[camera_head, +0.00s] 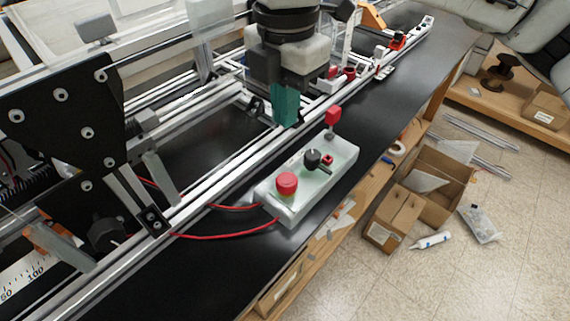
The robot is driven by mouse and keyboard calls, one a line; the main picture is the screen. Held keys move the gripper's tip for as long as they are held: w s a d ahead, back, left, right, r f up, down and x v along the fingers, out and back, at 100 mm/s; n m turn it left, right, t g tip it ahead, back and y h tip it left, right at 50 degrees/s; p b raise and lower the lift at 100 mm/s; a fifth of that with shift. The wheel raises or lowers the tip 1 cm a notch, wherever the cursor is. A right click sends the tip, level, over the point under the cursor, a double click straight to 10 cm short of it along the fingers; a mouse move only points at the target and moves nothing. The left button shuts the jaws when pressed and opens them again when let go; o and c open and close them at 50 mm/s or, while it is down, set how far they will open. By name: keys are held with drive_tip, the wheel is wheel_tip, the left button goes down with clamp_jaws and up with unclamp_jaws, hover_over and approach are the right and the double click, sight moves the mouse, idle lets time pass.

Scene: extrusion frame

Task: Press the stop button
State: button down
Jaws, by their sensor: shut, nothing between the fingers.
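A pale grey-green control box (308,192) lies on the black bench top. A large round red button (287,183), which looks like the stop button, sits near its front end. A black knob (313,158) and a small red part (327,160) are farther back on the box. My gripper (287,122) points down with teal fingers, shut and empty. In the picture it is above and behind the box, over the aluminium rails. It appears apart from the red button, and its exact height is unclear.
Aluminium extrusion rails (225,165) run along the box's left side. An upright red-topped part (332,117) stands at the box's far end. Red cables (225,234) leave its near end. Bare bench (215,280) lies in front. Cardboard boxes (395,215) are on the floor at right.

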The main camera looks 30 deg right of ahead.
sight(287, 180)
wheel_tip(287, 180, down, 13)
drive_tip(key=shift+s+f+b, duration=0.1)
drive_tip(key=shift+b, duration=0.25)
idle(0.3)
drive_tip(key=shift+s+f+b, duration=0.15)
drive_tip(key=shift+f+b, duration=0.15)
drive_tip(key=shift+f, duration=0.8)
drive_tip(key=shift+a+r+p, duration=0.1)
drive_tip(key=shift+r+p, duration=0.55)
drive_tip(key=shift+p, duration=0.05)
wheel_tip(287, 180, up, 14)
drive_tip(key=p, duration=0.3)
